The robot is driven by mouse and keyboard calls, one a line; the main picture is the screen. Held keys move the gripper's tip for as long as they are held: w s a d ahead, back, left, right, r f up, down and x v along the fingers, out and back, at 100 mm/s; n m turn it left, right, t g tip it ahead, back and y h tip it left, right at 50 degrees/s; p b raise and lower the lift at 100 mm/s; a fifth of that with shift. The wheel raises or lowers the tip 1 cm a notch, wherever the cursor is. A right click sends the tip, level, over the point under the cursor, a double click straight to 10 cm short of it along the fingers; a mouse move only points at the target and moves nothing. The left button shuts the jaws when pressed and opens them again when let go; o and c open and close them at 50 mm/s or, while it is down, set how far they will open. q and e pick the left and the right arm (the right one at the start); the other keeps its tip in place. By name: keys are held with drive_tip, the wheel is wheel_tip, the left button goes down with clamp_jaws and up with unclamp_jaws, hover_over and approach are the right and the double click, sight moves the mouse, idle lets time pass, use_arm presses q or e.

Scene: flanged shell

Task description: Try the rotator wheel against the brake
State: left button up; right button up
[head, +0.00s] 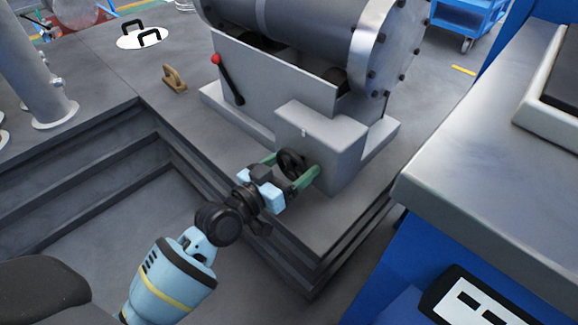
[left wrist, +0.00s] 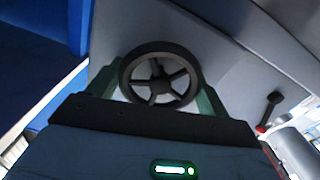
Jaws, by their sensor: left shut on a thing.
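The rotator wheel (head: 292,162) is a small black spoked handwheel on the front face of a grey box (head: 322,132) below the large flanged shell (head: 330,30). My left gripper (head: 290,172) has its two green fingers on either side of the wheel, shut on its rim. The left wrist view shows the wheel (left wrist: 160,80) face on, between the green fingers (left wrist: 160,92). A lever with a red knob (head: 228,78), perhaps the brake, leans on the grey support plate left of the box. It also shows in the left wrist view (left wrist: 268,112). My right gripper is not in view.
A blue cabinet with a grey top (head: 480,160) stands close on the right. The grey plinth (head: 240,150) has stepped edges at its front. A wooden-coloured handle (head: 174,78) and a white hatch with black handles (head: 143,36) lie on the deck behind.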

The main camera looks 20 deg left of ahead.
use_arm(q)
drive_tip(key=shift+m, duration=1.2)
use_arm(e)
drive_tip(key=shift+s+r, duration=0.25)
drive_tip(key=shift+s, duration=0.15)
use_arm(q)
drive_tip(key=o, duration=1.5)
drive_tip(key=shift+c, duration=0.2)
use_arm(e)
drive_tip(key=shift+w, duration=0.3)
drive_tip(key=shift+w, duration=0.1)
